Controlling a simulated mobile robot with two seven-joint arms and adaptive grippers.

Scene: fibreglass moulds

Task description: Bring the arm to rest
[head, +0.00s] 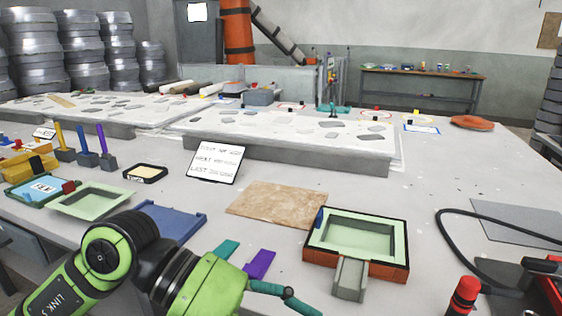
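My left arm, green and black, comes in from the lower left. Its wrist is low in the picture, over the near part of the table (420,212). A teal jointed piece at its end looks like part of my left gripper (283,294); the fingertips cannot be made out, and I cannot tell whether it holds anything. My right arm and gripper are not in view.
An orange-sided mould (357,269) with a pale green inside stands right of my wrist. A brown sheet (276,199), blue tray (172,222), green mould (60,203) and purple piece (260,264) lie close by. A black hose (441,238) and red cylinder (463,295) are at right.

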